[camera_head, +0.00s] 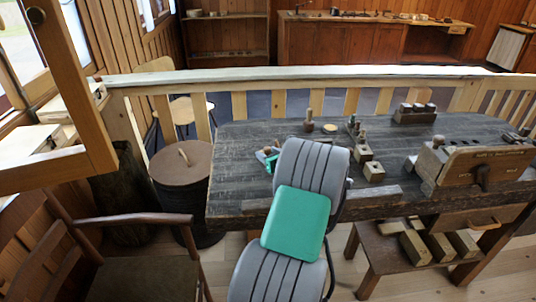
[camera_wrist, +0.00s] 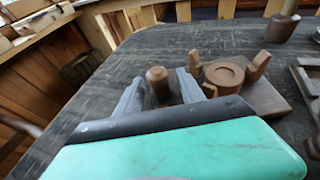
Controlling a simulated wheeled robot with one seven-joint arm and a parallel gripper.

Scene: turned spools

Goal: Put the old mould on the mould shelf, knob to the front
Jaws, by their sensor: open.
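My gripper (camera_wrist: 158,88) is open in the wrist view, its two grey fingers pointing down at the dark table. A brown wooden piece with a rounded upright knob (camera_wrist: 157,76) stands between the fingers, with gaps showing; its lower part is hidden by my gripper's body. I cannot tell for certain whether it is the old mould. In the head view my arm covers most of this spot, and a bit of my teal gripper (camera_head: 267,158) shows at its left. I cannot tell which thing is the mould shelf.
Right of the gripper is a wooden piece with a round disc and two pegs (camera_wrist: 226,74). The table (camera_head: 238,150) also holds small wooden blocks (camera_head: 373,171), a rack (camera_head: 415,118) and a large lettered wooden box (camera_head: 478,165). A lidded barrel (camera_head: 180,163) stands left.

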